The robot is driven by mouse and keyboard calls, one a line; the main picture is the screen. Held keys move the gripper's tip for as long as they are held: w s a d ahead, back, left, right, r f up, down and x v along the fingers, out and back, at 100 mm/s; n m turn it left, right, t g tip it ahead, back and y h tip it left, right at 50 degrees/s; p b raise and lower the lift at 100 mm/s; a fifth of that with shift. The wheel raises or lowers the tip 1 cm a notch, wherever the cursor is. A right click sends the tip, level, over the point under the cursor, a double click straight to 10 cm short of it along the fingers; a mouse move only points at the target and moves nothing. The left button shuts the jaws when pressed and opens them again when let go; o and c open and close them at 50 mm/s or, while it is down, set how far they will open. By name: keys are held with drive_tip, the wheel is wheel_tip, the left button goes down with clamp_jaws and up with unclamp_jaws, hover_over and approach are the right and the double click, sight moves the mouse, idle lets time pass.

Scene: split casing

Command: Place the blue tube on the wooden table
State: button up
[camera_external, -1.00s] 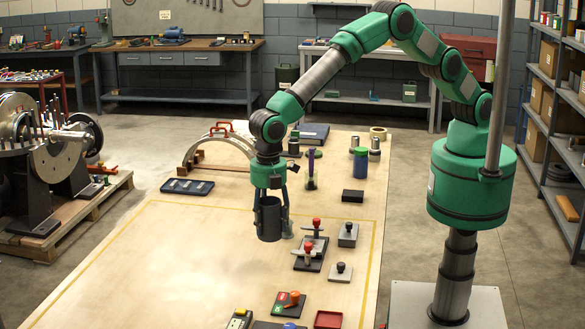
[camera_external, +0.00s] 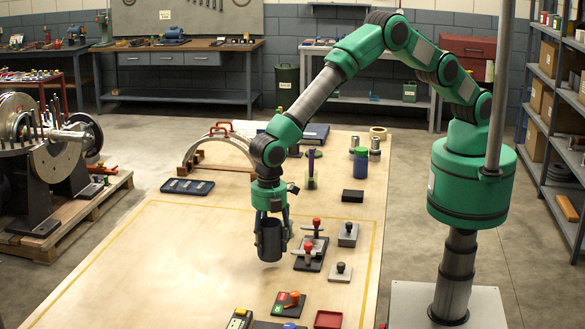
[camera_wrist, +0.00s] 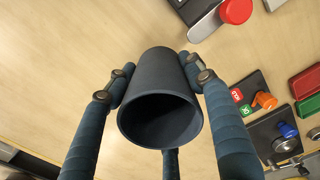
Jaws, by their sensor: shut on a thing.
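The blue tube (camera_external: 270,240) looks dark blue-grey, a short hollow cylinder held upright. My gripper (camera_external: 272,228) is shut on it from above. In the wrist view the tube (camera_wrist: 162,100) sits between the gripper fingers (camera_wrist: 160,85), with its open end facing the camera. The wooden table (camera_external: 190,270) is a pale top below the tube, inside a yellow outline. The tube's lower end is at or very close to the tabletop; I cannot tell whether it touches.
Toggle clamps (camera_external: 311,250) with red knobs stand just right of the tube. A red tray (camera_external: 328,319) lies at the front right. A grey arch (camera_external: 220,148) and a dark blue tray (camera_external: 187,187) are farther back left. The table left of the tube is clear.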

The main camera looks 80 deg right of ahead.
sight(270, 251)
drive_tip(key=shift+f, duration=1.4)
drive_tip(key=shift+f, duration=0.15)
drive_tip(key=o, duration=0.9)
wheel_tip(270, 251, up, 12)
drive_tip(key=shift+r, duration=0.15)
